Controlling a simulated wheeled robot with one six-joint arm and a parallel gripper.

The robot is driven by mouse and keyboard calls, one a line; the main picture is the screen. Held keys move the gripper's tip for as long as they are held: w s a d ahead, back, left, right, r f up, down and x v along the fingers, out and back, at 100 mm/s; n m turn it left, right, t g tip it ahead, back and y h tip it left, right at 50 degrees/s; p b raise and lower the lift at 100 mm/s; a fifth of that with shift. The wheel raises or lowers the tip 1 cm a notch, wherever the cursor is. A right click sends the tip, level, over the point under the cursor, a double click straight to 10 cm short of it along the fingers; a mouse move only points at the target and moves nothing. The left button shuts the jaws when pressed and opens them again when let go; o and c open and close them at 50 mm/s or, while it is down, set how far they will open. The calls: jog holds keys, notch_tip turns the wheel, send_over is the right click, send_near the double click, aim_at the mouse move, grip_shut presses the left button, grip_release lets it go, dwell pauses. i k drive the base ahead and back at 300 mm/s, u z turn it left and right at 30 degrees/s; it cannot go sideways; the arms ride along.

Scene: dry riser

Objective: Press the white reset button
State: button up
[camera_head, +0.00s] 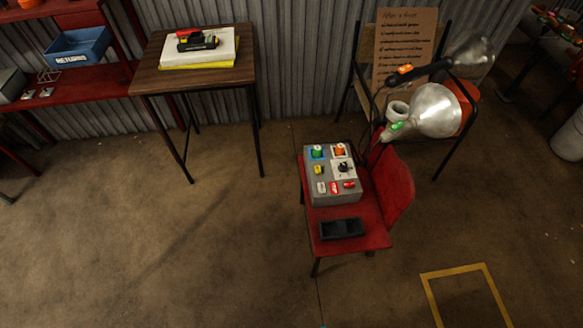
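A grey control box (332,196) sits on the seat of a red chair (371,219) right of centre. Its top carries several small coloured controls. A pale, whitish control (321,188) is at the lower left of its panel; this may be the white reset button, but it is too small to read any label. My gripper is not in view.
A black tray (342,228) lies on the seat in front of the box. Metal lamps (428,111) stand close behind it on the right. A wooden table (222,72) and a red shelf with a blue bin (77,48) are at the left.

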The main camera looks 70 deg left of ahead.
aim_at(322, 188)
jog(key=u, duration=1.8)
